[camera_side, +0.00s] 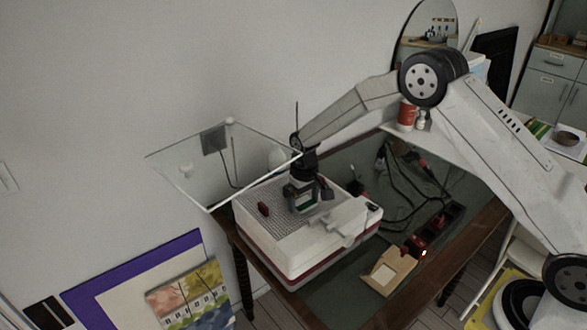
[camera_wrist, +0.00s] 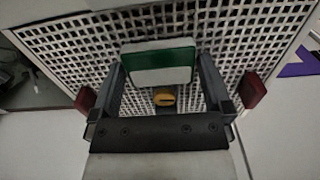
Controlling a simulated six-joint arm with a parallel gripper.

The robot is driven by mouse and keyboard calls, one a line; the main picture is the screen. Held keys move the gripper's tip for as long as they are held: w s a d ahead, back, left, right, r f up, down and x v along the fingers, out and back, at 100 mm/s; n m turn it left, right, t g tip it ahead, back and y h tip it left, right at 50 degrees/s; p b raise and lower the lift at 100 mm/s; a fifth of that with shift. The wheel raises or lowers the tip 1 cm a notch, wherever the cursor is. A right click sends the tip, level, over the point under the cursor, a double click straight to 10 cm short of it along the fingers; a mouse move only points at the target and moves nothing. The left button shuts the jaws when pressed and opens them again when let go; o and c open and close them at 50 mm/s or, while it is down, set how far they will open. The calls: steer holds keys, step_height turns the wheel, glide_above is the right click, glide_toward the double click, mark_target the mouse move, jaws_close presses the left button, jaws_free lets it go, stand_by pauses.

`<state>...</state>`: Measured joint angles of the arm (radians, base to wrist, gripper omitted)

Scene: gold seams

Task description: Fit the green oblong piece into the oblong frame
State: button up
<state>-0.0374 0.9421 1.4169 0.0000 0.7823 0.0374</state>
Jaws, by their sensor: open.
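In the wrist view a piece with a green top edge and a pale face (camera_wrist: 160,63) sits between the two fingers of my gripper (camera_wrist: 160,72), over the white grid. The fingers are apart, one on each side of it; whether either touches it I cannot tell. In the side view my gripper (camera_side: 306,197) is low over the white grid-topped box (camera_side: 310,250), with a bit of green (camera_side: 304,207) showing at its fingers. No oblong frame can be made out for certain.
A dark red block (camera_side: 263,209) lies on the grid left of my gripper. A yellow-orange item (camera_wrist: 165,97) shows between the fingers. A tan wooden holder (camera_side: 389,271) stands on the table at right front. A glass panel (camera_side: 215,175) stands up at the left. Black cables (camera_side: 405,185) lie behind.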

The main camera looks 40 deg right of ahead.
steer(key=c, duration=0.6)
steer(key=shift+r, duration=0.75)
steer(key=shift+r, duration=0.7)
steer(key=shift+r, duration=0.35)
steer(key=shift+r, duration=0.35)
steer(key=shift+r, duration=0.35)
steer(key=shift+r, duration=0.35)
steer(key=shift+r, duration=0.35)
